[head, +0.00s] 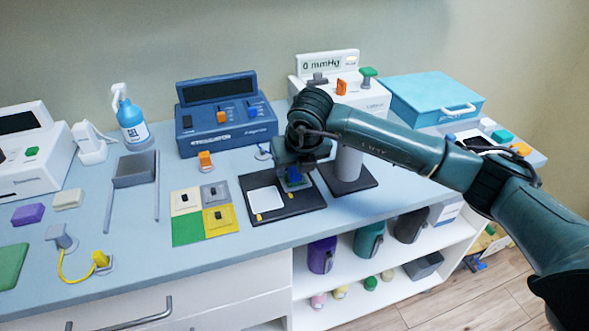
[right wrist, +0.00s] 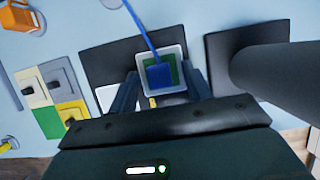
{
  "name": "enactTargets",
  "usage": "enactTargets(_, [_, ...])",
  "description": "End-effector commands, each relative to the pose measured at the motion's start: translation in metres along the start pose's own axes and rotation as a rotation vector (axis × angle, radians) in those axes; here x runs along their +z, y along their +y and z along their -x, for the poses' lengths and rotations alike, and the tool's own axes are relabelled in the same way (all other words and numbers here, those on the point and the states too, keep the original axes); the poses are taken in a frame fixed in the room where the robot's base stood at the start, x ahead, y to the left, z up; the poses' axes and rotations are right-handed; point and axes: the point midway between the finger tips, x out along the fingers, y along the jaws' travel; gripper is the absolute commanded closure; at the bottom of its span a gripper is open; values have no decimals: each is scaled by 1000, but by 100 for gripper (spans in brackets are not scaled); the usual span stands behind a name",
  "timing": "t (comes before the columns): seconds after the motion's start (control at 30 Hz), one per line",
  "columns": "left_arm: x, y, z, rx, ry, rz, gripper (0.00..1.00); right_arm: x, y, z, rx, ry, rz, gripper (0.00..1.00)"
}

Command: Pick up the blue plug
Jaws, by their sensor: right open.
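The blue plug (right wrist: 158,75) sits in a white-rimmed square socket with a green inside, on a black board (right wrist: 100,60). A blue cord (right wrist: 140,25) runs up from it in the right wrist view. My right gripper (right wrist: 161,88) is open, with one finger on each side of the plug; I cannot tell whether they touch it. In the head view the blue plug (head: 294,177) is mostly hidden under my right gripper (head: 296,183), at the right end of the black board (head: 282,216). My left gripper is not in view.
A grey post on a black base (head: 350,182) stands close to the right of the gripper. A colored panel with switches (head: 187,230) lies left of the board. A blue stimulator box (head: 225,115) stands behind. The counter's front edge is near the board.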

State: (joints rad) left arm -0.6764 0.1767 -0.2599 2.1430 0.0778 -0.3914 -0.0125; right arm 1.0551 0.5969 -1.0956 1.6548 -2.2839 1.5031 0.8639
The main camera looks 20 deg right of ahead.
Motion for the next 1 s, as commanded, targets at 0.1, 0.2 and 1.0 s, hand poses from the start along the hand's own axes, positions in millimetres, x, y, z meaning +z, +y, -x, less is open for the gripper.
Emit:
enactTargets(0.1, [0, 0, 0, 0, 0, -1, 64, 0, 0, 0, 0, -1, 0, 51])
enactTargets(0.2, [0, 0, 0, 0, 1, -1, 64, 0, 0, 0, 0, 0, 0, 53])
enactTargets(1.0, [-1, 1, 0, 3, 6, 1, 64, 6, 0, 12, 0, -4, -1, 90])
